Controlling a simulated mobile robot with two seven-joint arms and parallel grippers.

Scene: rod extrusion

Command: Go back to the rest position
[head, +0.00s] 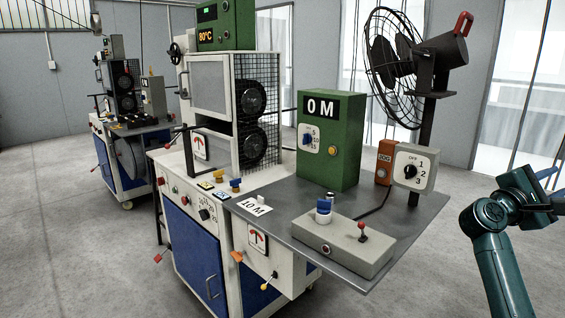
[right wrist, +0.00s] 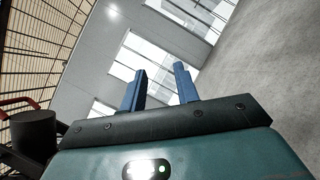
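My right arm comes in at the right of the head view, with the right gripper (head: 549,184) partly cut off by the picture edge, to the right of the machine and clear of it. The right wrist view shows the right gripper (right wrist: 160,88) with its two blue fingers apart and nothing between them. The wall, windows and floor show beyond the fingers. My left gripper is not in either view.
The rod machine (head: 205,200) stands in the middle with a grey side table (head: 375,270). On it are a green "0 M" box (head: 333,155) and a lever box (head: 345,245). A fan (head: 395,55) rises behind, close to my right arm. Floor at far right is clear.

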